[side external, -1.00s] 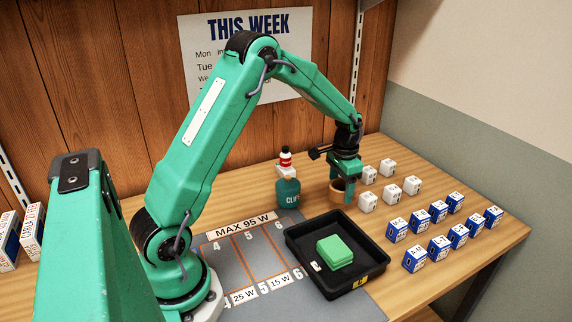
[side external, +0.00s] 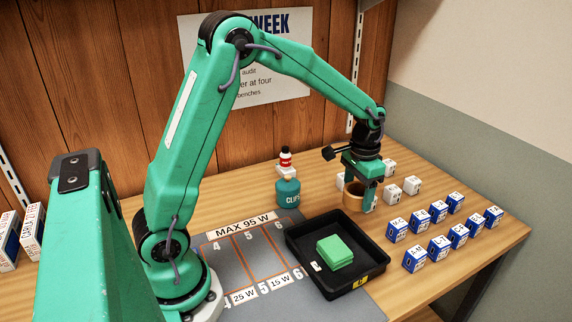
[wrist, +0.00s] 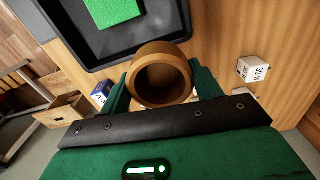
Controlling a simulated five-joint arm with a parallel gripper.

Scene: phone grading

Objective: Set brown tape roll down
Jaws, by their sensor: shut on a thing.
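The brown tape roll (side external: 352,199) is between the fingers of my gripper (side external: 362,198), which is shut on it. It is to the right of the black tray, in front of the white cubes. In the wrist view the roll (wrist: 160,56) shows its round open hole, with one green finger of my gripper (wrist: 162,84) on either side. I cannot tell whether the roll touches the wooden table (side external: 422,288) or hangs just above it.
The black tray (side external: 297,245) holds a green block (side external: 335,251). White cubes (side external: 411,185) stand close behind and right of the roll, with several blue-and-white boxes (side external: 438,211) farther right. A teal clips jar (side external: 288,194) stands left. A grey marked mat (side external: 223,263) lies left of the tray.

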